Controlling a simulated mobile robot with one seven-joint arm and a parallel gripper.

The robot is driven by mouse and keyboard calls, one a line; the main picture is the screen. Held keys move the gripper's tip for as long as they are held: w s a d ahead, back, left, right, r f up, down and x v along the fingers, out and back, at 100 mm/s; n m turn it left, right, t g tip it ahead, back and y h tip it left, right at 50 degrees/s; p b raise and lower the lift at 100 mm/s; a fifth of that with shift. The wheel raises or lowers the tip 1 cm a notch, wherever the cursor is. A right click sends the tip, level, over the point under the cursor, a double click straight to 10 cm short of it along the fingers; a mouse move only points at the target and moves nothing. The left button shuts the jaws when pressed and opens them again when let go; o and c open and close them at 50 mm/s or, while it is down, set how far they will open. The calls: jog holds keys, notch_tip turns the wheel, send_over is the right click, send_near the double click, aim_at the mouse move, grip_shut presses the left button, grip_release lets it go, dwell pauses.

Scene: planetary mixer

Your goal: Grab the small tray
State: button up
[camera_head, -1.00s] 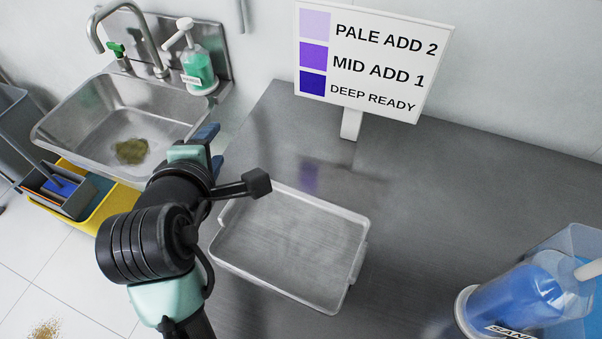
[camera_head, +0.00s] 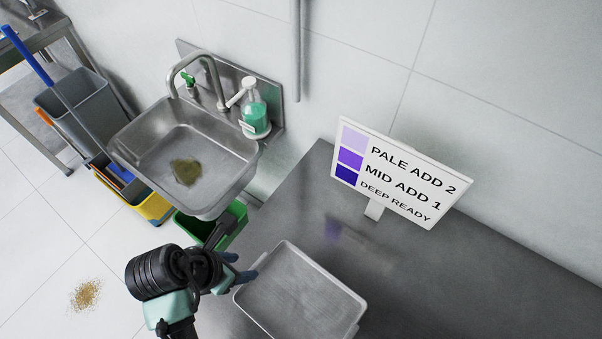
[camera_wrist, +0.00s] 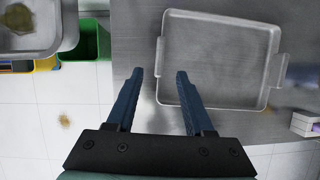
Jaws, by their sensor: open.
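The small tray (camera_head: 299,294) is a shallow, empty metal tray with a raised rim, lying flat on the steel table. It also shows in the wrist view (camera_wrist: 217,60), with a handle on its right side and another on its left side. My gripper (camera_head: 236,268) is at the tray's left edge in the head view. In the wrist view my gripper (camera_wrist: 158,72) is open, with its two blue fingers apart. The right finger overlaps the tray's lower left in the picture, and the left finger lies left of the tray. I cannot tell whether either finger touches it.
The steel table (camera_head: 440,270) is mostly bare around the tray. A colour-chart sign (camera_head: 400,175) stands behind it. A sink (camera_head: 185,155) with a soap bottle (camera_head: 254,112) is at the left, above a green bin (camera_head: 222,228) and a yellow bucket (camera_head: 150,207).

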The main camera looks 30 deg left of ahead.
aim_at(257, 264)
jog(key=shift+p+x, duration=0.35)
jog(key=shift+x, duration=4.05)
jog(key=shift+w, duration=0.1)
grip_shut()
jog(key=shift+r, duration=0.1)
